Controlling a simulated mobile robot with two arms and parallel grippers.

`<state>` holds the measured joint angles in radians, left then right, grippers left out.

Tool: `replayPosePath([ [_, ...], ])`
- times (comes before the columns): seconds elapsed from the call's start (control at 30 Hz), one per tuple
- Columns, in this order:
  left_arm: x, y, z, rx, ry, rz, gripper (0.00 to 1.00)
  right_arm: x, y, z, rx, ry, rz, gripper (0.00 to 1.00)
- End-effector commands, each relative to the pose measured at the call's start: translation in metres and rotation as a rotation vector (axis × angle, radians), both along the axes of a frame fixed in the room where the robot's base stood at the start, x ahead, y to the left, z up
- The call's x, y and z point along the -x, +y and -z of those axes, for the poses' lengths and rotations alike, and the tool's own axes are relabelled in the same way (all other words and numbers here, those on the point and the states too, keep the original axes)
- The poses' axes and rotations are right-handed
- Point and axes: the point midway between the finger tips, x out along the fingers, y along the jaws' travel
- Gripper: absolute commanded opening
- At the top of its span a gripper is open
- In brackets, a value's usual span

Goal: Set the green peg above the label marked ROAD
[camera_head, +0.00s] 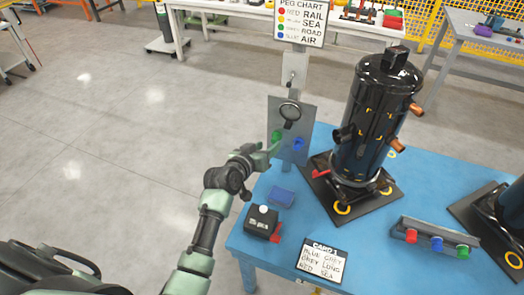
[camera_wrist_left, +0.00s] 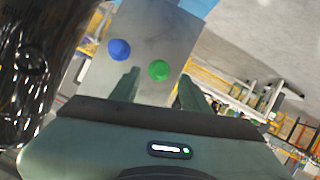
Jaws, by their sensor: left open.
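A green peg (camera_head: 277,136) sticks out of an upright grey board (camera_head: 302,112) at the back edge of the blue table. A blue peg (camera_head: 298,145) sits beside it on the right. My left gripper (camera_head: 268,148) is right in front of the green peg. In the left wrist view the gripper (camera_wrist_left: 157,88) has its fingers apart, with the green peg (camera_wrist_left: 158,70) showing between and beyond them; the blue peg (camera_wrist_left: 118,49) is to the left. Contact cannot be told. A chart (camera_head: 301,21) above lists green beside ROAD. No ROAD label is readable on the board. My right gripper is out of view.
A tall black compressor (camera_head: 372,115) stands close right of the board. A round black-rimmed part (camera_head: 290,111) is on the board. A rail (camera_head: 435,238) with red, blue and green pegs, a black box (camera_head: 262,222) and a card (camera_head: 321,260) lie in front.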

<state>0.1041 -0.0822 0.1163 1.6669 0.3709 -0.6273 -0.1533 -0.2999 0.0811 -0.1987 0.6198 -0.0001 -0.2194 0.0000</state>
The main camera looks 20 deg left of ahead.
Motion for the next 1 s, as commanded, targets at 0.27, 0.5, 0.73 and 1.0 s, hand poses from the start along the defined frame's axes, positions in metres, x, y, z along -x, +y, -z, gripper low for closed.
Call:
replayPosePath([
  [0.27,-0.036,-0.006,0.014,-0.001,0.001,0.001,0.46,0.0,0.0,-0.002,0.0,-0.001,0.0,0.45],
  [0.5,-0.044,-0.007,0.018,-0.001,0.002,0.0,0.46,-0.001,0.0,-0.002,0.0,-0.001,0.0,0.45],
  [0.73,-0.044,-0.007,0.018,-0.001,0.002,0.0,0.32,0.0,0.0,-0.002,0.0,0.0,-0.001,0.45],
  [1.0,-0.044,-0.007,0.018,-0.002,0.002,0.0,0.0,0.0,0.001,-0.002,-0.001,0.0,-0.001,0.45],
])
